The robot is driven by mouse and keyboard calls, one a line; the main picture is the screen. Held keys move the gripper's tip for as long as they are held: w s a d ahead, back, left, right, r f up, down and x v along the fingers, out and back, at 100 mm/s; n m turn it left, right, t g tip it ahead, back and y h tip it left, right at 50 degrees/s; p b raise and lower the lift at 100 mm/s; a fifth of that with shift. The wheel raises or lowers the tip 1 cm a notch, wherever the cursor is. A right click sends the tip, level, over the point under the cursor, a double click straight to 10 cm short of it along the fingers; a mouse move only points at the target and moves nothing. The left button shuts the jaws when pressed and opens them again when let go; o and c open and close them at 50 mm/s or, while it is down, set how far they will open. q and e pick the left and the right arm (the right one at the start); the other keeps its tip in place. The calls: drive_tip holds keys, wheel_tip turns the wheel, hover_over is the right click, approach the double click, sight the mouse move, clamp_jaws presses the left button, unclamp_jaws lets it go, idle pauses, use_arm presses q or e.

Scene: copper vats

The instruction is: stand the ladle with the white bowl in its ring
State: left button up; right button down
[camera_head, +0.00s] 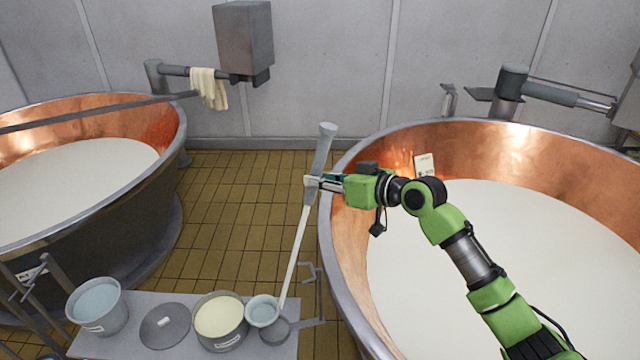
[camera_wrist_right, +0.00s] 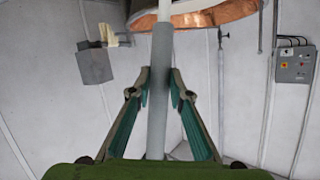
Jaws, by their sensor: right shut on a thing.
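The ladle has a long pale handle (camera_head: 297,245) with a grey grip (camera_head: 321,155) at its upper end. Its white bowl (camera_head: 262,312) is at the lower end, over the front bench. The handle leans, top to the right. My right gripper (camera_head: 313,182) is shut on the grey grip, which also stands between the fingers in the right wrist view (camera_wrist_right: 158,90). A grey round piece (camera_head: 275,331), apparently the ring, sits just right of and nearer than the bowl, with a bar to a thin post. I cannot tell whether they touch. My left gripper is not in view.
The bench (camera_head: 143,308) holds a pail (camera_head: 97,322), a grey lid (camera_head: 166,326) and a pot (camera_head: 221,337) left of the ladle's bowl. A hooked bracket (camera_head: 309,272) rises on the right. Copper vats stand on both sides, with tiled floor between.

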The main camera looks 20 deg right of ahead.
wheel_tip(320, 180, down, 10)
drive_tip(key=d+b, duration=0.2)
drive_tip(key=b, duration=0.6)
drive_tip(key=shift+d+b, duration=0.35)
drive_tip(key=shift+b, duration=0.05)
drive_tip(key=shift+w, duration=0.1)
idle(0.4)
drive_tip(key=c, duration=1.8)
unclamp_jaws()
